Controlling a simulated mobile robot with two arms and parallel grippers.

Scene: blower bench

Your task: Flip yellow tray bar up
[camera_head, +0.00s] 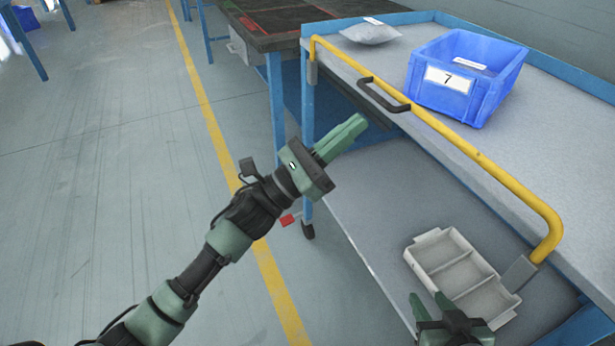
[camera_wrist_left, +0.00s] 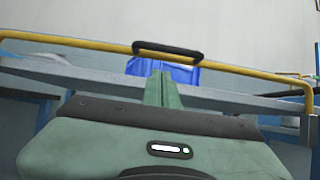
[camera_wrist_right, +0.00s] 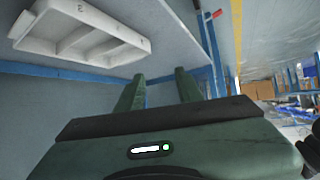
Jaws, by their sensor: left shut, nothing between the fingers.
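The yellow tray bar (camera_head: 470,151) runs along the near edge of the upper shelf in the head view, bent at both ends, with a black handle (camera_head: 383,95) on it. The bar also crosses the left wrist view (camera_wrist_left: 90,43), its handle (camera_wrist_left: 168,50) above my fingertips. My left gripper (camera_head: 352,131) is shut and empty, a little below and left of the handle, apart from it. It shows shut in the left wrist view (camera_wrist_left: 162,84). My right gripper (camera_head: 428,302) is open and empty near the lower shelf; its two spread fingers show in the right wrist view (camera_wrist_right: 158,84).
A blue bin (camera_head: 468,72) labelled 7 and a grey bag (camera_head: 370,33) stand on the upper shelf behind the bar. A white divided tray (camera_head: 437,237) lies on the lower shelf. A dark-topped bench (camera_head: 285,18) stands behind.

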